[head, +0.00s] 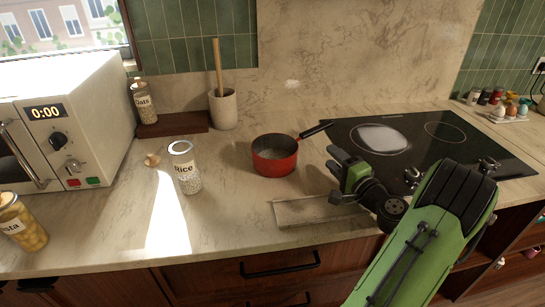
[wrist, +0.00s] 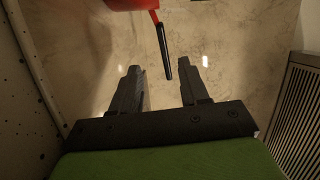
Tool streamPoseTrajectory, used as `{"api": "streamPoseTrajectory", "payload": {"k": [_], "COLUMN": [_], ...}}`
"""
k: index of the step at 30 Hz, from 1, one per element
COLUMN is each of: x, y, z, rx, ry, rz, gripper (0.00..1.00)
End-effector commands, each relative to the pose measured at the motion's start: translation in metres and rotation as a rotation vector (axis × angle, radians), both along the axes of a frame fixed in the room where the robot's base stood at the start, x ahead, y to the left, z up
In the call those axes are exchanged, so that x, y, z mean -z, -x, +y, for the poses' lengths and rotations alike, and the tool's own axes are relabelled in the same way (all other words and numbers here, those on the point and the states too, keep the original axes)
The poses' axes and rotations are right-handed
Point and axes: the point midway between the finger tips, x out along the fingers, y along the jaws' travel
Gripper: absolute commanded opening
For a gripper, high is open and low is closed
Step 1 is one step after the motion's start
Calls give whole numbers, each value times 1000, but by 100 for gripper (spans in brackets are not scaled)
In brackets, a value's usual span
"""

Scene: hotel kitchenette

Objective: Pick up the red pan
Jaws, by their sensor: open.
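The red pan (head: 274,158) stands upright on the counter, left of the cooktop. Its black handle (head: 316,130) points right and back, with its end over the cooktop's left edge. My gripper (head: 334,164) is open and empty, to the right of the pan and in front of the handle. In the wrist view, part of the red pan (wrist: 128,4) shows at the top edge. There its black handle (wrist: 163,48) reaches down, its end appearing between the open fingertips of my gripper (wrist: 159,70). The fingers look apart from the handle; the exact distance is unclear.
A rice jar (head: 185,170) stands left of the pan. A white utensil crock (head: 223,108) is behind. The black cooktop (head: 480,150) lies right, its knobs near my arm. A flat pale panel (head: 300,212) lies at the counter front. Counter between jar and pan is clear.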

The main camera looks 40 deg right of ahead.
Motion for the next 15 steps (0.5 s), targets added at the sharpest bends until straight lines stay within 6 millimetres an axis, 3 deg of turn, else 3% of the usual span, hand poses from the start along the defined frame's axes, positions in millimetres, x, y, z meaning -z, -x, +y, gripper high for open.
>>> {"api": "streamPoseTrajectory", "payload": {"k": [9, 15], "x": [-4, -4], "y": [-77, -103], "z": [-13, -19], "rx": [-11, -10], "ry": [6, 5], "rz": [-1, 2], "gripper": [45, 45]}}
